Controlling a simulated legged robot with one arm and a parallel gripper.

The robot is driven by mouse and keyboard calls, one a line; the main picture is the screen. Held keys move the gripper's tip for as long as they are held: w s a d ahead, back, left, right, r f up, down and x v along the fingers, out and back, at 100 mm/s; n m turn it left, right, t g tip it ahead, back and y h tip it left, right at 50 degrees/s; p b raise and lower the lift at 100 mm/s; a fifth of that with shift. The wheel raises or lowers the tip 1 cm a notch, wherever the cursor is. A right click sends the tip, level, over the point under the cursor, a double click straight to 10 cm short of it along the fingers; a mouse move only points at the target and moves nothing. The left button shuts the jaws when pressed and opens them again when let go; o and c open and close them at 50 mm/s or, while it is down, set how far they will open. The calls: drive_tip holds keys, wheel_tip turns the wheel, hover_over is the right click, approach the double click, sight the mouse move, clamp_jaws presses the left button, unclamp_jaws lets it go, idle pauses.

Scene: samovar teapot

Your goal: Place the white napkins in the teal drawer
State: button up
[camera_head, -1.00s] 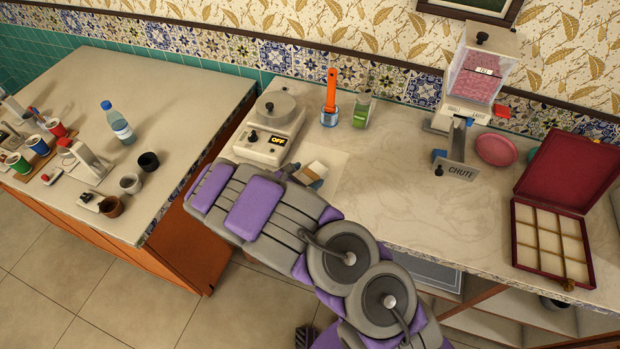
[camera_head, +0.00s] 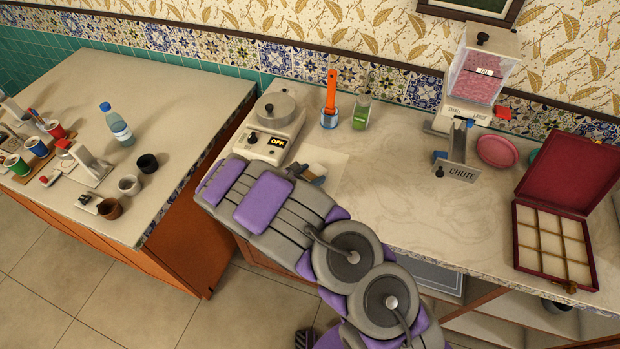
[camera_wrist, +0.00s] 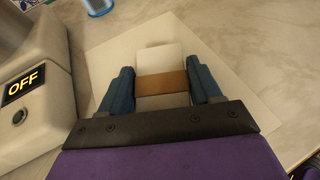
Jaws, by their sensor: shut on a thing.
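In the wrist view, the white napkins (camera_wrist: 160,57) are a small stack with a brown band (camera_wrist: 161,84) around it. My gripper (camera_wrist: 163,78) has its blue fingers on both sides of the stack and is shut on it. A pale flat sheet or board (camera_wrist: 220,60) lies below. In the head view, my arm hides most of the gripper and napkins, beside the appliance. A grey-blue panel with a pale rim (camera_head: 436,279) shows under the counter's front edge; I cannot tell whether it is the teal drawer.
A grey appliance reading OFF (camera_head: 268,132) stands close left of my gripper, as the wrist view also shows (camera_wrist: 30,85). Behind are an orange-handled tool in a blue-rimmed glass (camera_head: 330,112) and a green-filled container (camera_head: 362,112). The chute dispenser (camera_head: 462,150) and open red box (camera_head: 553,240) stand right.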

drive_tip(key=shift+c, duration=1)
drive_tip(key=shift+r, duration=0.6)
drive_tip(key=r, duration=0.1)
drive_tip(key=r+p, duration=0.1)
drive_tip(key=shift+s+r, duration=0.3)
drive_tip(key=shift+r, duration=0.1)
drive_tip(key=s+r+p, duration=0.1)
drive_tip(key=s+p, duration=0.2)
drive_tip(key=s, duration=1.2)
wheel_tip(320, 180, up, 13)
drive_tip(key=n+t+y, duration=0.2)
hover_over(310, 178)
drive_tip(key=s+d, duration=0.1)
drive_tip(key=d, duration=0.3)
drive_tip(key=w+d+r+n+y, duration=0.1)
drive_tip(key=d+r, duration=0.2)
drive_tip(key=r, duration=0.2)
drive_tip(key=w+d+r+n+y, duration=0.1)
drive_tip(key=d+r, duration=0.3)
drive_tip(key=r, duration=0.2)
drive_tip(key=w+d+r+n+y, duration=0.1)
drive_tip(key=w+d+r, duration=0.1)
drive_tip(key=r, duration=0.4)
drive_tip(key=shift+d+r+t, duration=0.2)
drive_tip(key=shift+d+t, duration=0.2)
drive_tip(key=shift+d, duration=0.3)
